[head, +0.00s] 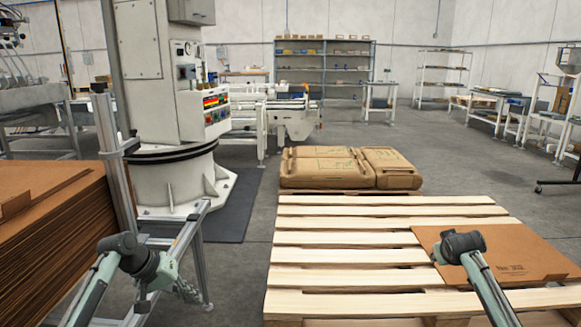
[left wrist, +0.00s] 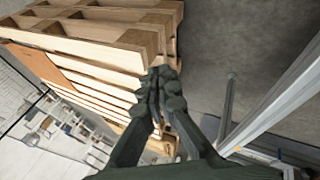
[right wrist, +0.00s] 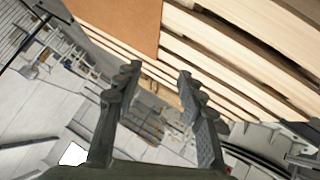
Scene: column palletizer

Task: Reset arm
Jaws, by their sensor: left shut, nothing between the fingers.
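My left gripper (left wrist: 160,82) is shut and empty, its fingertips together in the left wrist view. In the head view it shows dark and small (head: 187,290) beside the metal frame post, left of the wooden pallet (head: 340,253). My right gripper (right wrist: 158,80) is open and empty in the right wrist view, its fingers well apart. In the head view my right arm reaches over the right part of the pallet, and its gripper cannot be made out there. A brown cardboard sheet (head: 520,255) lies on the pallet's right side, partly behind that arm.
A tall stack of cardboard sheets (head: 50,240) stands at the left, next to a metal frame (head: 186,232). The white palletizer column (head: 165,100) stands behind it. Brown filled sacks (head: 330,168) lie behind the pallet. Open floor (head: 465,175) lies at the right rear.

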